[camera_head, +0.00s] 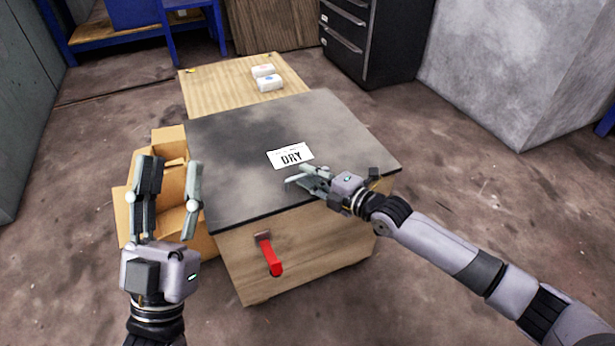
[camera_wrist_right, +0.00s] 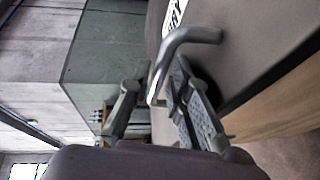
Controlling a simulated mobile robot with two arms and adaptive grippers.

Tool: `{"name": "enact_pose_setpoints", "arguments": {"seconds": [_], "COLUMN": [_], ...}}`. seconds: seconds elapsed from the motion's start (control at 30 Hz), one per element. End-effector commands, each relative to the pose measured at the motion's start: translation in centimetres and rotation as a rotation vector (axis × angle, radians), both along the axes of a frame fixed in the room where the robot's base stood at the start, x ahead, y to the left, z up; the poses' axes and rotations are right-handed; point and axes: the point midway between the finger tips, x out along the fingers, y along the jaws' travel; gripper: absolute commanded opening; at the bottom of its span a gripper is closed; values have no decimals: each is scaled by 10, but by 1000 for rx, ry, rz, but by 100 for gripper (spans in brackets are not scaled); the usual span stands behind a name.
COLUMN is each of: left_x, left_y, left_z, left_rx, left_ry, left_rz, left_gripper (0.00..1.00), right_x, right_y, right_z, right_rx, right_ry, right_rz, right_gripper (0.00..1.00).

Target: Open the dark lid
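The dark lid (camera_head: 235,150) lies flat and closed on a wooden box (camera_head: 300,250). A white label reading DRY (camera_head: 290,155) is on it. A bent metal handle (camera_wrist_right: 190,38) stands on the lid in the right wrist view. My right gripper (camera_head: 298,178) is low over the lid's front right part, just in front of the label. In the right wrist view its fingers (camera_wrist_right: 160,80) are apart, with the handle's bar reaching between them; I cannot tell whether they touch it. My left gripper (camera_head: 172,165) is open and empty, left of the box.
A red lever (camera_head: 269,255) sticks out from the box's front. An open cardboard box (camera_head: 125,215) stands at the left, behind my left gripper. Two small white packs (camera_head: 267,79) lie on a wooden surface (camera_head: 215,92) behind the lid. A dark drawer cabinet (camera_head: 385,45) stands at the back.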

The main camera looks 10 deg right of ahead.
Motion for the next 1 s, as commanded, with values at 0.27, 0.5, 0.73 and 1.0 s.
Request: {"name": "enact_pose_setpoints", "arguments": {"seconds": [0.27,0.5,0.73,1.0], "left_x": [-10,-10,-10,-10], "left_y": [1,1,1,1], "left_z": [9,9,9,9], "left_rx": [-22,-22,-22,-22], "left_ry": [-73,-73,-73,-73], "left_rz": [-4,-4,-4,-4], "left_gripper": [40,40,40,40], "right_x": [7,7,7,7], "right_y": [7,6,6,6], "right_z": [-2,-1,-1,-1], "right_rx": [-1,-1,-1,0], "right_ry": [-1,-1,-1,0], "right_rz": [0,0,0,0], "right_gripper": [18,16,1,0]}}
